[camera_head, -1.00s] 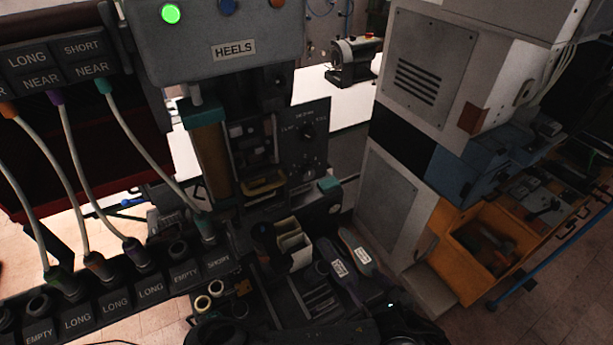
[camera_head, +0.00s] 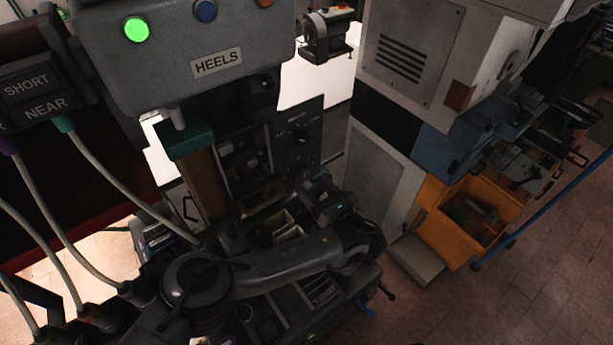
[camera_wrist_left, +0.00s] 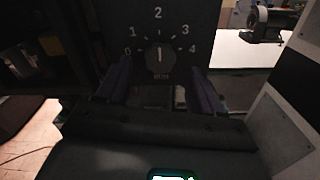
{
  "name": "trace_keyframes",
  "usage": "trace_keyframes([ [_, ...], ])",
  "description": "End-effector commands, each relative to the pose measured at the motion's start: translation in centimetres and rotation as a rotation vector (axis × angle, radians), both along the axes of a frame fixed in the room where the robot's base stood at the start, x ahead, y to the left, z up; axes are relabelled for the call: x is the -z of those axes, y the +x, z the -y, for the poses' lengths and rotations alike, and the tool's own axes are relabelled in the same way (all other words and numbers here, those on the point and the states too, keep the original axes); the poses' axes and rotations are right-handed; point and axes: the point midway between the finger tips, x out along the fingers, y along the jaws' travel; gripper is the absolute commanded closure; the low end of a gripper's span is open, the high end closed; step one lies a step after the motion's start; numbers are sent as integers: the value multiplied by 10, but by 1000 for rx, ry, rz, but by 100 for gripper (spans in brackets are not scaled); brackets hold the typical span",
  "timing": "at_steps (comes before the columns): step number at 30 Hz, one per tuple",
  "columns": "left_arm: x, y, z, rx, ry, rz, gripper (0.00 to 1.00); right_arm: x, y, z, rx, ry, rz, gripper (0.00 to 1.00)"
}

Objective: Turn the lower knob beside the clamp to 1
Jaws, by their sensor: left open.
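In the left wrist view, the dark round knob (camera_wrist_left: 160,57) sits on a black panel with a white scale from 0 to 4. Its light pointer line stands nearly upright, toward 2. My left gripper (camera_wrist_left: 160,72) is open, with one purple finger on each side of the knob, slightly below its middle. I see gaps and no clear contact. In the head view my left gripper (camera_head: 322,188) is in front of the lower part of the control panel (camera_head: 302,118), where it hides the lower knob. An upper knob (camera_head: 302,134) shows above it. My right gripper is not in view.
The grey HEELS press head (camera_head: 185,45) with a lit green button (camera_head: 136,29) hangs at upper left. Cables (camera_head: 130,180) run down at the left. A grey cabinet (camera_head: 380,185) and an orange bin (camera_head: 432,215) stand to the right.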

Motion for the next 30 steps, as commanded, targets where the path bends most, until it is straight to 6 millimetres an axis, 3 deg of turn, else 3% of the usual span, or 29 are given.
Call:
trace_keyframes([
  [9, 0, 25, -19, -1, 1, 0, 34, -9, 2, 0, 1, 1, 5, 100],
  [20, 0, 28, -21, 1, -1, -1, 34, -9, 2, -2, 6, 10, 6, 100],
  [30, 0, 28, -20, 1, -1, -1, 84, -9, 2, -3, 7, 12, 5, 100],
])
